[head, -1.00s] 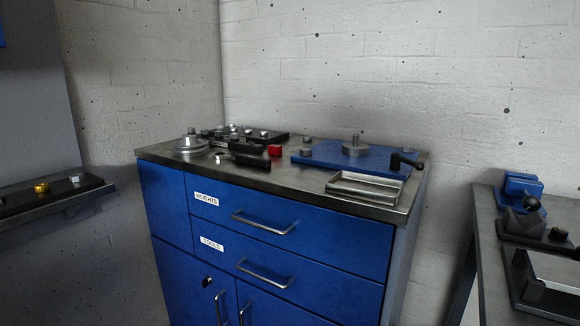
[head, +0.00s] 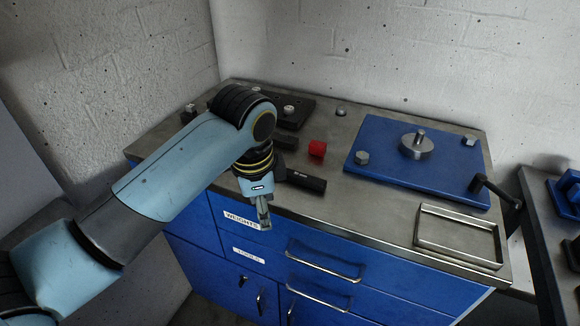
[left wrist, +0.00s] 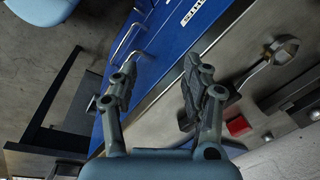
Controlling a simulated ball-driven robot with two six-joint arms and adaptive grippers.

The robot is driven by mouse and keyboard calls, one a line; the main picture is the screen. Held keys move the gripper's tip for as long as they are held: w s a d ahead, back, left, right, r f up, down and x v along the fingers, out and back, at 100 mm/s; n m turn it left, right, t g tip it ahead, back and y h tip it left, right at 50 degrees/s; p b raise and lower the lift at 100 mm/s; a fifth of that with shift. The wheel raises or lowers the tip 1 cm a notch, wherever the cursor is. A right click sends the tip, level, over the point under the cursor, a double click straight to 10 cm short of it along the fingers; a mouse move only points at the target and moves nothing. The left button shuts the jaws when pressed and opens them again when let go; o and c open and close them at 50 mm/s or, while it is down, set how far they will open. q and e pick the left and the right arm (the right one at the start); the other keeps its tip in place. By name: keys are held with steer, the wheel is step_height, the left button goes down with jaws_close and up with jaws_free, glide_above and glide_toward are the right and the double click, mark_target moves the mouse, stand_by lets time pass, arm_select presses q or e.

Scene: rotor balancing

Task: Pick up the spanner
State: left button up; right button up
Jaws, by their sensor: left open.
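The spanner's black handle (head: 306,182) lies flat on the steel cabinet top near its front edge. Its other end is hidden behind my left arm in the head view. In the left wrist view, a thin steel shaft (left wrist: 252,73) leads towards a round shiny metal piece (left wrist: 284,49); I cannot tell whether they are joined. The handle is largely hidden behind a finger there. My left gripper (head: 264,215) is by the cabinet's front edge, left of the handle and apart from it. Its jaws (left wrist: 160,70) are spread and empty. My right gripper is not in view.
A red block (head: 317,148) sits behind the handle. A blue plate (head: 380,170) with a metal hub (head: 417,145) and a shallow metal tray (head: 456,246) lie to the right. Drawer handles (head: 325,264) stick out below the cabinet's front edge. The wall stands close behind.

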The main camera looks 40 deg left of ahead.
arm_select(q)
steer(key=w+r+m, duration=0.1)
steer(key=w, duration=0.1)
steer(key=w+r+m, duration=0.1)
steer(key=w, duration=0.1)
steer(key=w+a+r+m, duration=0.1)
steer(key=w+r, duration=0.1)
steer(key=shift+w+g+p, duration=0.2)
steer(key=shift+g+p, duration=0.1)
steer(key=shift+p, duration=0.1)
steer(key=w+a+r+m, duration=0.1)
steer(key=w+r+m, duration=0.3)
steer(key=w+r, duration=0.1)
steer(key=g, duration=0.1)
glide_above(295, 173)
steer(key=shift+h, duration=0.3)
steer(key=f, duration=0.2)
steer(key=f+p, duration=0.1)
steer(key=f, duration=0.1)
steer(key=shift+s+a, duration=0.15)
steer(key=shift+a, duration=0.05)
step_height(295, 173, down, 6)
steer(key=shift+d+r, duration=0.1)
steer(key=shift+d, duration=0.05)
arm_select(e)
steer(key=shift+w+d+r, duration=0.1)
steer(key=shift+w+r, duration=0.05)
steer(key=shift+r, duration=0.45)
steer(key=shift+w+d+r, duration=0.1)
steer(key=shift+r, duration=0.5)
